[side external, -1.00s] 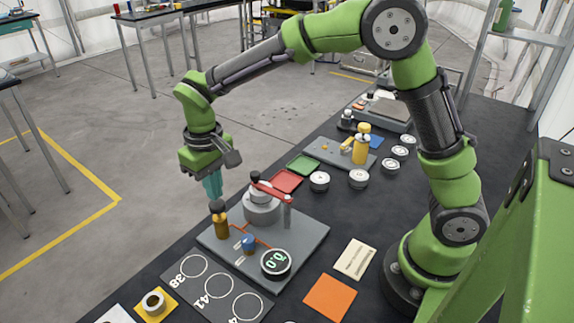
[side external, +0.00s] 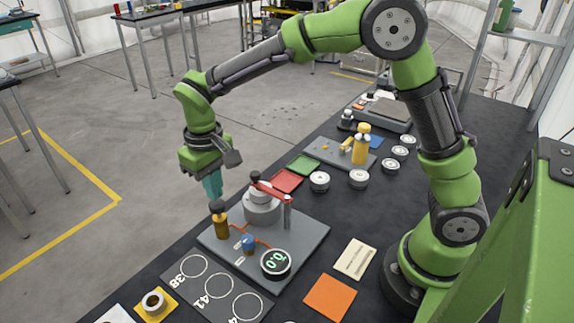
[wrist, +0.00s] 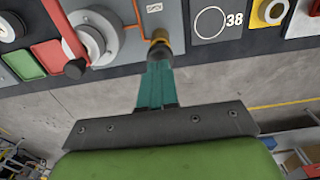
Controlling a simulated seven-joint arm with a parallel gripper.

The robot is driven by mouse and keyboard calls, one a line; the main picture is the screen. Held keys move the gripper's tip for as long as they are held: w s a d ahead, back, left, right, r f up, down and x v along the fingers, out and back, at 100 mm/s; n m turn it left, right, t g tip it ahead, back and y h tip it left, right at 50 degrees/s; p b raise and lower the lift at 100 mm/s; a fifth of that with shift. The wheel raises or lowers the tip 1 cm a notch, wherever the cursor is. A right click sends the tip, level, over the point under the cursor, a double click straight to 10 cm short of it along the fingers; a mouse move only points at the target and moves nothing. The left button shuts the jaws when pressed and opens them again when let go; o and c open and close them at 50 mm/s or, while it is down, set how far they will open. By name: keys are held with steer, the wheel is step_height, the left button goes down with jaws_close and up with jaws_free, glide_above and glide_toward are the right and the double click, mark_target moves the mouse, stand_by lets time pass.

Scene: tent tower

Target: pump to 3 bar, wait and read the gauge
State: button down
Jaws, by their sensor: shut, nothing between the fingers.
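A grey base plate (side external: 305,238) carries the pump set. A brass cylinder with a black cap (side external: 221,226) stands at its left edge; it also shows in the wrist view (wrist: 159,36). My gripper (side external: 215,197) is shut and empty, its teal fingertips pointing down at the black cap. The fingertips (wrist: 157,64) look very close to the cap or touching it; I cannot tell which. The round gauge (side external: 275,262) shows 0.0. A red lever (side external: 270,190) lies across the round grey housing (side external: 262,207). A blue knob (side external: 248,243) sits in front, beside red lines.
A dark board with numbered rings (side external: 217,285) lies in front of the plate. A yellow square with a ring part (side external: 154,302), an orange square (side external: 330,297) and a cream card (side external: 355,259) lie nearby. Red (side external: 287,180) and green (side external: 303,164) trays stand behind.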

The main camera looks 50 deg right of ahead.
steer(key=shift+f, duration=1.9)
steer(key=shift+r, duration=1.9)
steer(key=shift+f, duration=0.1)
stand_by(0.4)
steer(key=shift+f, duration=1.9)
steer(key=shift+r, duration=2)
